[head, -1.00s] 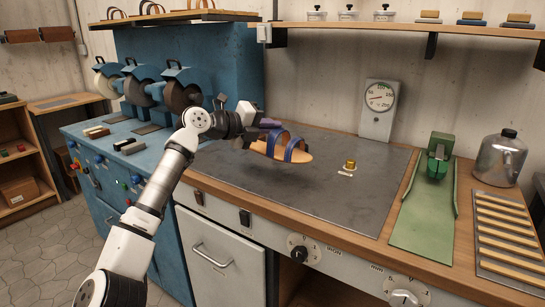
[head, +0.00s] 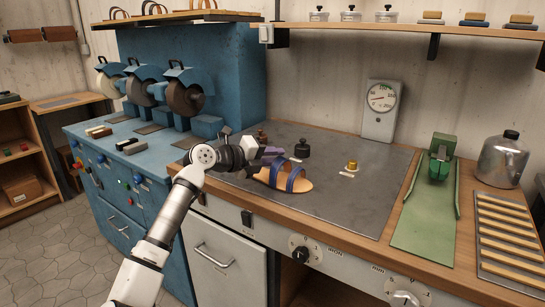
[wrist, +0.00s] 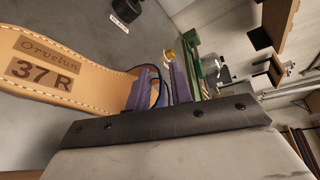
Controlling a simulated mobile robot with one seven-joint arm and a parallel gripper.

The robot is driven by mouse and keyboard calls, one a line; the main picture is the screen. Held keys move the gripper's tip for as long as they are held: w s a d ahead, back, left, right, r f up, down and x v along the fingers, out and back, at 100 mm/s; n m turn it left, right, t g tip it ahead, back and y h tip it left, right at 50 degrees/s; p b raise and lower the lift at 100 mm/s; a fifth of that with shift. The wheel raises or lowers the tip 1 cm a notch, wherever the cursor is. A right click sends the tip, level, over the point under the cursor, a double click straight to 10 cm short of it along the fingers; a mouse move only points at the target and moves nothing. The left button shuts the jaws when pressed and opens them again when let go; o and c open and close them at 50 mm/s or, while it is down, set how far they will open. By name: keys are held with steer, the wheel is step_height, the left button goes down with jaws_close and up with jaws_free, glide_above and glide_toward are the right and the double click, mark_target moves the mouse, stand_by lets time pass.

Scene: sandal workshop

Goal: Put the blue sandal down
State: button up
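The blue sandal (head: 287,182) has a tan sole and blue straps. In the head view it is low over the grey plate (head: 345,208), toe to the right, and looks level. I cannot tell for sure whether its sole touches the plate. My gripper (head: 272,154) is at its heel-side strap, with purple fingertips. In the wrist view the fingers (wrist: 163,88) are close about a blue strap, and the insole (wrist: 50,70) reads "37 R". The fingers hide part of the strap.
On the plate behind the sandal stand a black knobbed weight (head: 303,148) and a brown one (head: 260,137). A brass one (head: 352,165) stands to the right, with a small label. A dial gauge (head: 381,108) stands at the back. The plate's front right is clear.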

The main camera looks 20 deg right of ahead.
steer(key=shift+a, duration=0.1)
steer(key=b+v, duration=0.1)
steer(key=v, duration=1.1)
steer(key=shift+b, duration=0.3)
